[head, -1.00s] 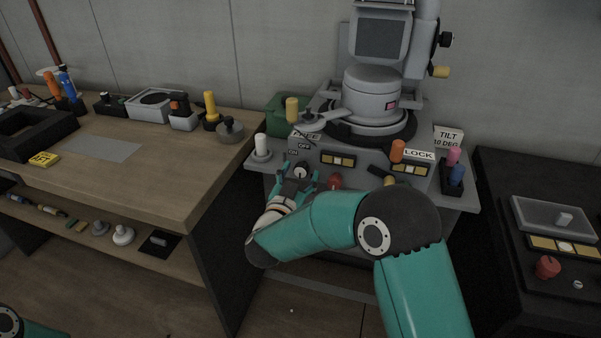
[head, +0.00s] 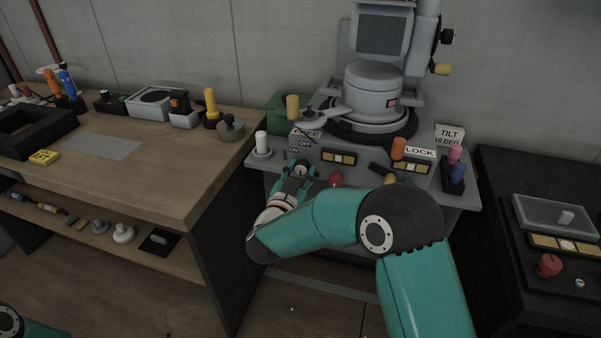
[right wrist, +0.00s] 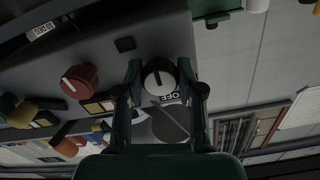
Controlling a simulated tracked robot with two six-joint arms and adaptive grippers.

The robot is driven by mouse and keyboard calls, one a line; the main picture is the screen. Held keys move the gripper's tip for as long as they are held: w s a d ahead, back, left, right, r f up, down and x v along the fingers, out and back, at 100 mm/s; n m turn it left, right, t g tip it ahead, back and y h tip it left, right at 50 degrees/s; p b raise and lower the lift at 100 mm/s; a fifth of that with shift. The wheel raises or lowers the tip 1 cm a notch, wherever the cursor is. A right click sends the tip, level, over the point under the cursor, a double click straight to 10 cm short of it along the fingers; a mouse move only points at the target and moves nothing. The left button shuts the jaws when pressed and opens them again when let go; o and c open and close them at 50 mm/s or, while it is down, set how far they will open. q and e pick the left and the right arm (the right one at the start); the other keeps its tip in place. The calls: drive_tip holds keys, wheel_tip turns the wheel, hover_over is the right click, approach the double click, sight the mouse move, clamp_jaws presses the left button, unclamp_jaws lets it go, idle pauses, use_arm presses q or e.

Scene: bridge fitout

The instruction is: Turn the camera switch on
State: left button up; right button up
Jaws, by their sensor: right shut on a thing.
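The camera switch (right wrist: 160,82) is a round dark knob with a white face and a dark pointer, on the front of the grey console (head: 358,180). In the head view the gripper partly hides the knob. The left gripper is not in view.
A red knob (head: 335,179) is just right of my right gripper on the same panel. A white-topped post (head: 262,143) stands on the ledge to the left. An orange handle (head: 398,148) and LOCK label (head: 418,153) are further right. The wooden bench (head: 150,180) is at the left.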

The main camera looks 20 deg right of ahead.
drive_tip(key=shift+f+m+b, duration=0.15)
drive_tip(key=shift+m+b, duration=0.25)
drive_tip(key=shift+b, duration=0.25)
drive_tip(key=m+b, duration=0.8)
drive_tip(key=b, duration=0.3)
drive_tip(key=shift+f, duration=0.1)
drive_tip(key=shift+m+b, duration=1.2)
drive_tip(key=shift+m, duration=0.3)
drive_tip(key=shift+r, duration=0.2)
drive_tip(key=o, duration=1.1)
drive_tip(key=shift+o, duration=0.2)
drive_tip(key=shift+r, duration=0.1)
